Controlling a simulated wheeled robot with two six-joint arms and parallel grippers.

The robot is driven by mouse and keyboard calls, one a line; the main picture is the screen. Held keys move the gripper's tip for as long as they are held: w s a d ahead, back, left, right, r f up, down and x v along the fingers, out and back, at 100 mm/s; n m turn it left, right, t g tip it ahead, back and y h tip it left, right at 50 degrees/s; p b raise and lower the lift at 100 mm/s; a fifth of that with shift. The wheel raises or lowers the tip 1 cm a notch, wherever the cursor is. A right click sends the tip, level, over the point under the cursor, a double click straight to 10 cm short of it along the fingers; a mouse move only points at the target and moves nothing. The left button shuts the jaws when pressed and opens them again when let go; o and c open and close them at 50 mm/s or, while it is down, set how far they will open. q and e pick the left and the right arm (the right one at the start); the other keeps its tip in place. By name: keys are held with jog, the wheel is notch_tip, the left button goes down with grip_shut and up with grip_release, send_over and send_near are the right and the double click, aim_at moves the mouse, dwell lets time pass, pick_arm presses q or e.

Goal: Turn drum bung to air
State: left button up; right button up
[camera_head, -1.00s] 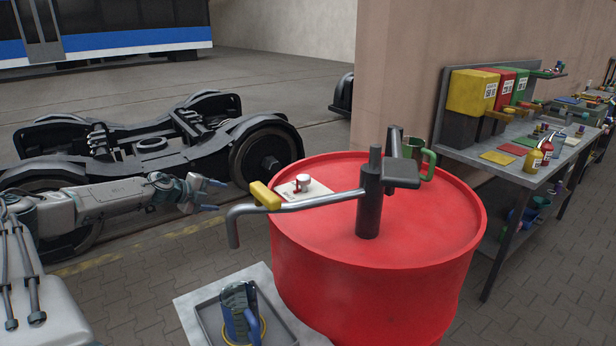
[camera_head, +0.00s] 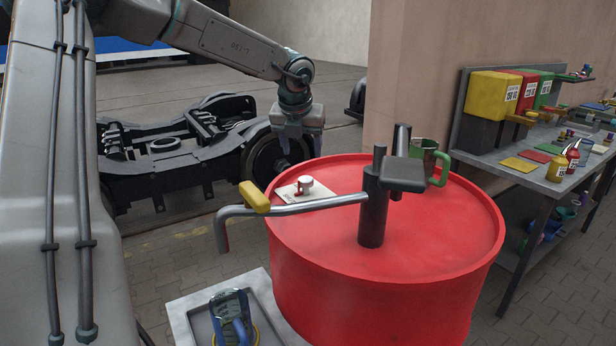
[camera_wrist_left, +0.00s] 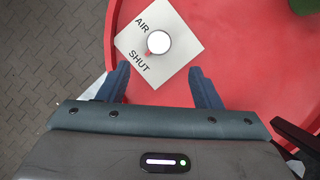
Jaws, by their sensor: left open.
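The drum bung (camera_head: 305,182) is a small white round knob with a red part. It stands on a pale square plate (camera_head: 291,192) on top of the red drum (camera_head: 370,290), near its left rim. In the left wrist view the bung (camera_wrist_left: 158,42) shows from above. The plate there reads AIR and SHUT, and the bung's small red mark lies at its lower left, by SHUT. My left gripper (camera_head: 300,142) is above the plate, fingers pointing down. In the wrist view its open, empty fingers (camera_wrist_left: 160,84) lie either side of the plate's lower corner, apart from the bung.
A pump (camera_head: 372,215) with a bent pipe and yellow grip (camera_head: 255,197) stands on the drum. A green mug (camera_head: 428,160) is behind it. A tray (camera_head: 262,303) with a blue-handled item is in front. A workbench (camera_head: 540,175) is at right, a bogie (camera_head: 180,150) behind.

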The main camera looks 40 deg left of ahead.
aim_at(305, 179)
pick_arm(q)
jog(key=p+x, duration=0.2)
jog(key=x, duration=0.7)
jog(key=shift+p, duration=0.4)
jog(key=shift+w+a+f, duration=0.1)
jog(key=shift+a+f, duration=0.05)
jog(key=shift+f, duration=0.45)
jog(key=shift+w+f, duration=0.1)
jog(key=shift+f, duration=0.05)
pick_arm(e)
jog(key=r, duration=0.1)
jog(key=s+r, duration=0.1)
jog(key=shift+s+a+r, duration=0.25)
jog(key=shift+a+r, duration=0.1)
jog(key=shift+r, duration=0.05)
pick_arm(q)
jog(key=c, duration=1)
pick_arm(e)
jog(key=shift+w+d, duration=0.3)
jog(key=shift+d, duration=0.1)
